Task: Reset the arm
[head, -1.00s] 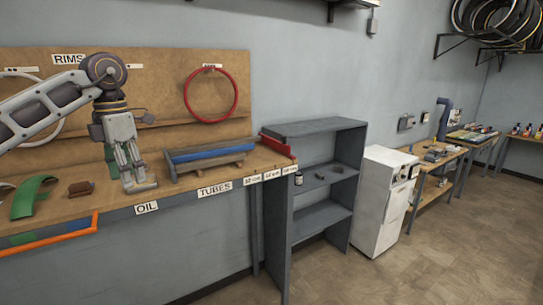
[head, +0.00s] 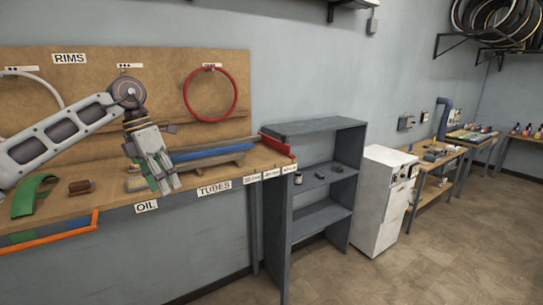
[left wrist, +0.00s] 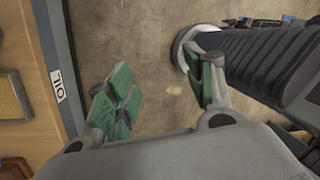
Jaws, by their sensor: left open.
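My left arm comes in from the left in the head view. Its gripper (head: 167,184) hangs tilted over the front edge of the workbench (head: 110,202), between the OIL label (head: 146,206) and the TUBES label (head: 214,188). In the left wrist view the two green-padded fingers (left wrist: 160,92) are spread wide with only floor between them. The gripper is open and empty. My right gripper is in neither view.
On the bench are a blue tube on a wooden stand (head: 215,157), a brown block (head: 80,187) and a green curved piece (head: 30,195). A red rim (head: 210,95) hangs on the pegboard. A grey shelf (head: 320,215) and white cabinet (head: 383,200) stand right. Floor is clear in front.

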